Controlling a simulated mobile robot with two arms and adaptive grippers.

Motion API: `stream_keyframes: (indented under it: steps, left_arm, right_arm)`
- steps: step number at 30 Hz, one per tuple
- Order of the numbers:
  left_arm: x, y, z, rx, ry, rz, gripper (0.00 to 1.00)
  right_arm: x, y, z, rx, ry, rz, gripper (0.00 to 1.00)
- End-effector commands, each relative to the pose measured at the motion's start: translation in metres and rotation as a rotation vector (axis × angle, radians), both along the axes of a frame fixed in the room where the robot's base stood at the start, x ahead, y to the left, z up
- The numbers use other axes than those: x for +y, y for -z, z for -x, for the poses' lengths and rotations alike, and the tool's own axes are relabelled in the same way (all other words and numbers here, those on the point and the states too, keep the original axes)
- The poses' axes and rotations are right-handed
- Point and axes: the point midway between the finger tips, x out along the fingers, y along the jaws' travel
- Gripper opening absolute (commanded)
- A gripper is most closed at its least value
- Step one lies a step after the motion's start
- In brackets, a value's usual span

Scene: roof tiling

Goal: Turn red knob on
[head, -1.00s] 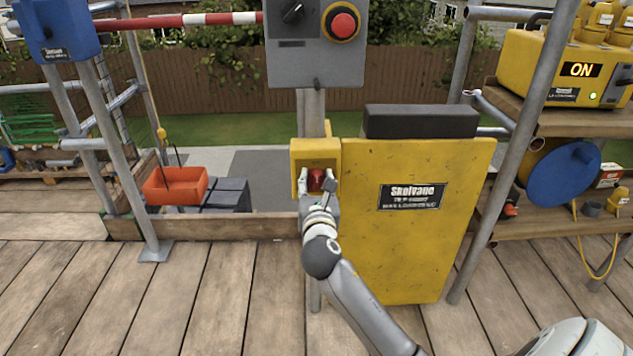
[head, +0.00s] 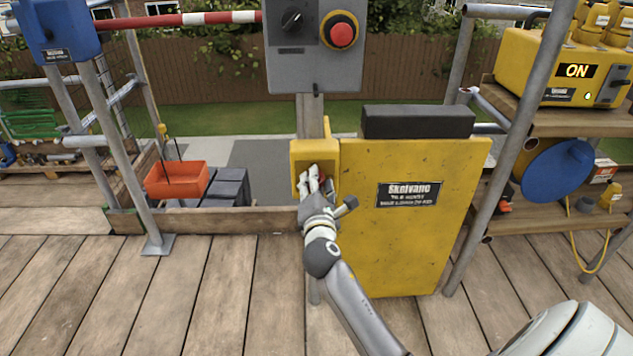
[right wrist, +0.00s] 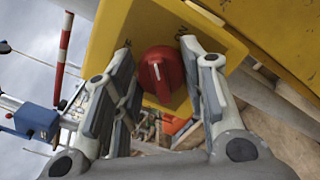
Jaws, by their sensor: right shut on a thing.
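The red knob (right wrist: 162,82) is round with a raised grip and a white line, set in a yellow box (head: 314,149) on the post. The line runs roughly up and down in the right wrist view. My right gripper (head: 315,180) is at the front of the box, its fingers shut on the knob from both sides. In the head view the hand hides most of the knob. The fingers also show in the right wrist view (right wrist: 157,62), one on each side of the knob. My left gripper is out of view.
A yellow panel (head: 440,240) stands just right of the box. Above is a grey control box (head: 293,70) with a black dial and a red button (head: 342,35). A yellow unit (head: 520,60) at right reads "ON". An orange tray (head: 177,180) is left.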

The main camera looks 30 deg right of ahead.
Motion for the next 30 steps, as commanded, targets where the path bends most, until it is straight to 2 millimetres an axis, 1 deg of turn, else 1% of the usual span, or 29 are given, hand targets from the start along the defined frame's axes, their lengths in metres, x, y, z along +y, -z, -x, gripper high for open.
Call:
stream_keyframes:
  steps: [3,7,18,24,30]
  left_arm:
    - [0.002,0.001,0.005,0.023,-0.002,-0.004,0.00]
    - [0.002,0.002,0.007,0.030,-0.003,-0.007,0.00]
    - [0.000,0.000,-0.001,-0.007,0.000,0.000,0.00]
    - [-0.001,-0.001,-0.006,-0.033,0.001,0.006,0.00]
    - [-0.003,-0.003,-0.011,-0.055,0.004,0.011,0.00]
  right_arm:
    - [-0.001,0.001,0.000,-0.058,0.002,-0.097,0.15]
    - [-0.001,0.001,0.001,-0.123,0.002,-0.203,0.15]
    - [-0.001,0.003,0.001,-0.283,0.002,-0.464,0.15]
    - [-0.002,0.004,0.001,-0.338,0.003,-0.553,0.15]
    - [-0.002,0.004,0.001,-0.368,0.004,-0.604,0.15]
